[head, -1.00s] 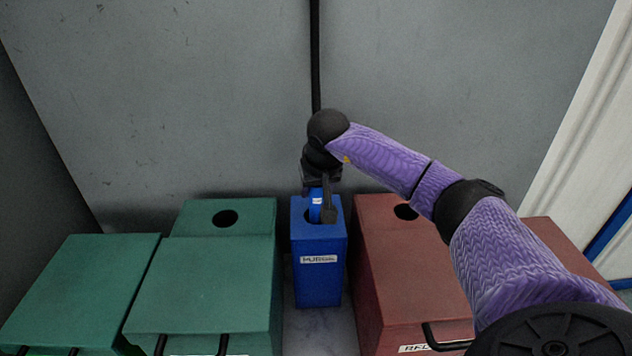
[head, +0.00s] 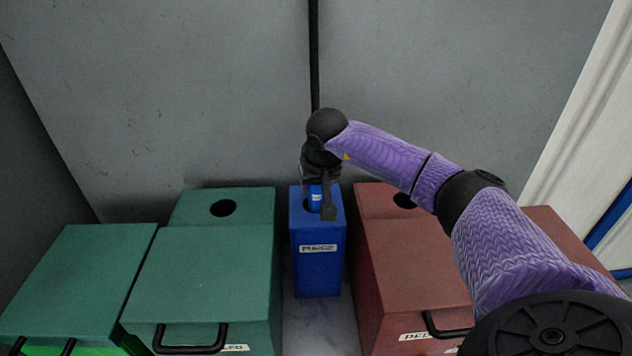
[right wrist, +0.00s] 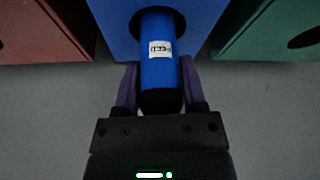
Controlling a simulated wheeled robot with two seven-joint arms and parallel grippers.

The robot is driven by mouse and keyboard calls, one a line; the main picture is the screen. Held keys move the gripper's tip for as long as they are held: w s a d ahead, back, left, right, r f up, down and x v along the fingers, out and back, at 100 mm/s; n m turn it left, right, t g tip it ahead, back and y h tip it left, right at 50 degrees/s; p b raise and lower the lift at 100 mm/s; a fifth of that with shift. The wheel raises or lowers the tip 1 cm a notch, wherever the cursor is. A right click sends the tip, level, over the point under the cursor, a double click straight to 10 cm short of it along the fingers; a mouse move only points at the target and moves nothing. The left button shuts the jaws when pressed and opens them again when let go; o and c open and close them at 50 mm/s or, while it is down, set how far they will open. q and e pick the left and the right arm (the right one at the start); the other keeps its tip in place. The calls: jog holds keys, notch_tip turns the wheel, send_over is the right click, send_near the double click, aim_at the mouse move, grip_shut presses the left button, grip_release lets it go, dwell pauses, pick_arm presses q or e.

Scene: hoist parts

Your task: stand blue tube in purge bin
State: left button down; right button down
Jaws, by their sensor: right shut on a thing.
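The blue tube (right wrist: 159,70) has a white label and a dark near end. My right gripper (right wrist: 158,92) is shut on it, one finger on each side. In the head view the tube (head: 315,196) is upright at the round hole in the top of the blue purge bin (head: 318,272). Its lower end is out of sight in the hole; how deep it goes I cannot tell. My right gripper (head: 325,200) is just above the bin's top in the head view, partly covering the tube. My left gripper is not in view.
Green bins (head: 205,265) with round holes and black handles stand left of the purge bin. A red bin (head: 410,270) stands close on its right, under my right arm. A grey wall (head: 200,90) is close behind.

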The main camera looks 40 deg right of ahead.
jog(key=shift+f, duration=0.15)
jog(key=shift+c, duration=0.4)
grip_release()
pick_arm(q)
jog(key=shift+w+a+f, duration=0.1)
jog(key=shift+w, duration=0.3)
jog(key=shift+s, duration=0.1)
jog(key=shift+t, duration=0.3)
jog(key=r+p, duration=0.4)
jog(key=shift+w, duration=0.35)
pick_arm(e)
jog(key=v, duration=1)
